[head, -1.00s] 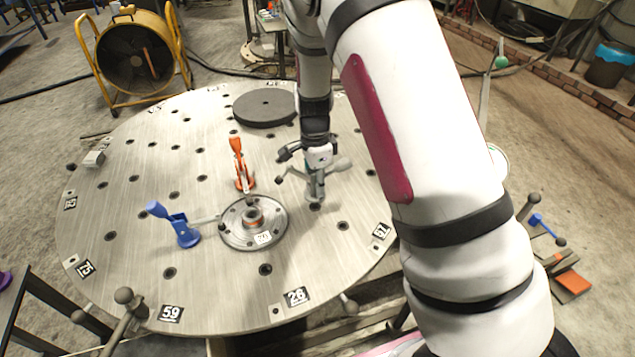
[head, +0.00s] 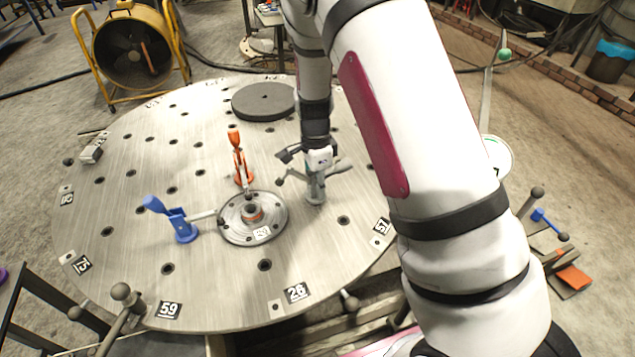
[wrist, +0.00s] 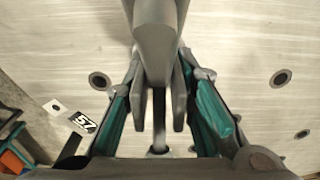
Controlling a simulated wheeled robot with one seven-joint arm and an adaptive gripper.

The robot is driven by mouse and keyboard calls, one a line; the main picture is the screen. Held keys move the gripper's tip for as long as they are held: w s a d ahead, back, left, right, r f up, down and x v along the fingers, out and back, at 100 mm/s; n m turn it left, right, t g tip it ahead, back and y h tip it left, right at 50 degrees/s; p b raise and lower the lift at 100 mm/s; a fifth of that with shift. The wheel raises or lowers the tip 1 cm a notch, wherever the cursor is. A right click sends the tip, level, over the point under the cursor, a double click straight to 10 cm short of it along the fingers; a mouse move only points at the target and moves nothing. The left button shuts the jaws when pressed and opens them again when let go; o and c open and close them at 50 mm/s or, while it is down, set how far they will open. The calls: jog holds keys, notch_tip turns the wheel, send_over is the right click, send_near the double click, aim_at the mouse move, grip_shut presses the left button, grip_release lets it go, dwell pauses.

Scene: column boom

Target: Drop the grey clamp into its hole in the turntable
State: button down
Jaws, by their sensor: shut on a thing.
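The grey clamp (head: 315,189) stands upright at the right part of the round steel turntable (head: 120,232). My gripper (head: 318,160) is shut on its upper part from above. In the wrist view, the clamp (wrist: 157,35) fills the top middle, between the green-padded fingers of my gripper (wrist: 160,105). The clamp's foot is at the turntable surface in the head view; whether it sits in a hole there cannot be told, as the foot covers that spot.
An orange clamp (head: 238,160) and a blue clamp (head: 175,222) stand around a round flange (head: 233,225) left of my gripper. A dark grey disc (head: 263,101) lies at the back of the turntable. Several open holes dot the plate. A yellow fan (head: 131,52) stands behind.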

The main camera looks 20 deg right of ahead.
jog(key=shift+f+b, duration=0.45)
jog(key=shift+f, duration=0.55)
jog(key=c, duration=1.6)
grip_release()
jog(key=shift+r, duration=0.2)
jog(key=shift+r+p, duration=2.3)
jog(key=shift+r, duration=1.3)
jog(key=shift+o, duration=0.2)
jog(key=o, duration=0.5)
